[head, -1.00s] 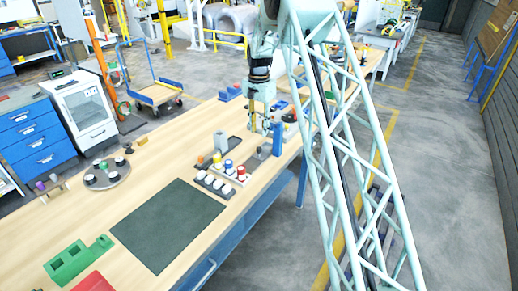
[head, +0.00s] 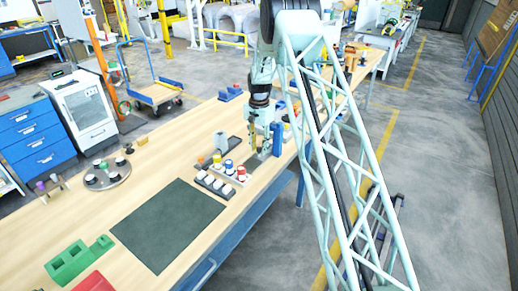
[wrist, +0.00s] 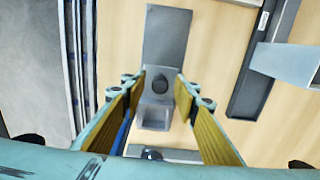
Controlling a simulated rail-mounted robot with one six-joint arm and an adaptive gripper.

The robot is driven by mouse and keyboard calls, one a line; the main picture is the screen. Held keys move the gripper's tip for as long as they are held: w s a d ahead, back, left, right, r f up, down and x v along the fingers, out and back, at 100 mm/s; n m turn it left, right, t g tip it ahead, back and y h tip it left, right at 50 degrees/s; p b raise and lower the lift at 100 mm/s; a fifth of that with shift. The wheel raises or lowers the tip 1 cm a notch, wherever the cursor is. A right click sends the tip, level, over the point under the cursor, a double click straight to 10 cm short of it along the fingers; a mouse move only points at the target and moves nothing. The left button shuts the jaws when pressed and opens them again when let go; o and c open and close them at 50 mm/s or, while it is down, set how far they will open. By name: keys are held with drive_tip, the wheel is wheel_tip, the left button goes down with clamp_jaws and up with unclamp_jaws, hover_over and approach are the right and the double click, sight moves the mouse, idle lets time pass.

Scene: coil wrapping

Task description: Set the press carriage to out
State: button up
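The press shows in the wrist view as a long grey base plate (wrist: 166,38) with a grey sliding block, which looks like the press carriage (wrist: 157,100). In the head view my gripper (head: 262,148) points down over the press, next to a blue post. It hides most of the press there. Contact and exact height cannot be told.
A tray of white, red, blue and yellow-topped pieces (head: 228,170) stands just left of my gripper. A dark green mat (head: 168,225) lies nearer on the table. A dark channel-shaped piece (wrist: 262,70) lies right of the press in the wrist view.

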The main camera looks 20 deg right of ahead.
drive_tip(key=shift+f, duration=0.1)
clamp_jaws()
idle(0.3)
